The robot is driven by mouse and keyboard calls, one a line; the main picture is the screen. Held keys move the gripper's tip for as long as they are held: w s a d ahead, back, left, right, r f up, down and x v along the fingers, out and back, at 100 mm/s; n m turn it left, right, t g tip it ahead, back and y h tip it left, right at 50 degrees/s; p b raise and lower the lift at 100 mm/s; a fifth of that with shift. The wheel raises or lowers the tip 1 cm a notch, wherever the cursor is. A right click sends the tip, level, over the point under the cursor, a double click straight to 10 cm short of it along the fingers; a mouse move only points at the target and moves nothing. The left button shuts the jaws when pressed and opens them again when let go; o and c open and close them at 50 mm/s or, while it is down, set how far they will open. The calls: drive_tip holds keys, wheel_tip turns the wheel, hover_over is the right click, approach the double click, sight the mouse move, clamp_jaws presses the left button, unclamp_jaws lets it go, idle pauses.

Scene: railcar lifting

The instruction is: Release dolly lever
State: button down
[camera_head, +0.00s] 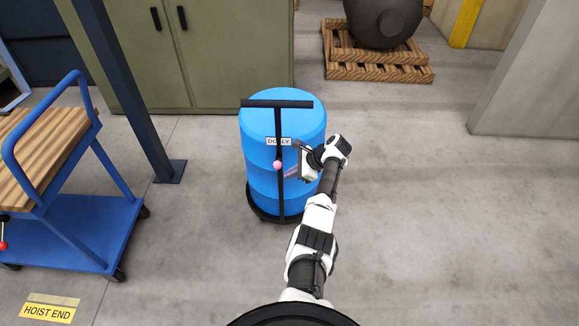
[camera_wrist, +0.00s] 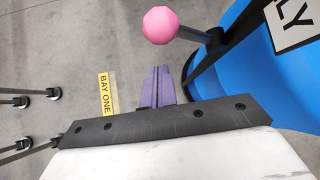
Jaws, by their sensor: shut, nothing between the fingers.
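The dolly (camera_head: 279,185) has a black T-handle upright with a DOLLY label and a dark round base under a blue drum (camera_head: 262,150). Its lever ends in a pink ball knob (camera_head: 278,165) in front of the upright. In the wrist view the knob (camera_wrist: 171,25) sits on a short grey stem joined to a black mount beside the blue drum (camera_wrist: 255,65). My gripper (camera_head: 290,172) is just right of and slightly below the knob. In the wrist view its purple fingers (camera_wrist: 160,84) are together, empty and apart from the knob.
A blue cart (camera_head: 85,225) with a wooden top and a dark post (camera_head: 125,85) stand left. A green cabinet (camera_head: 190,60) is behind the drum. A wooden pallet (camera_head: 375,70) bears a dark tank. Floor to the right is clear.

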drive_tip(key=w+d+r+b, duration=0.2)
drive_tip(key=d+r+b, duration=0.1)
drive_tip(key=d+r, duration=0.3)
drive_tip(key=shift+d, duration=0.7)
drive_tip(key=shift+r, duration=0.1)
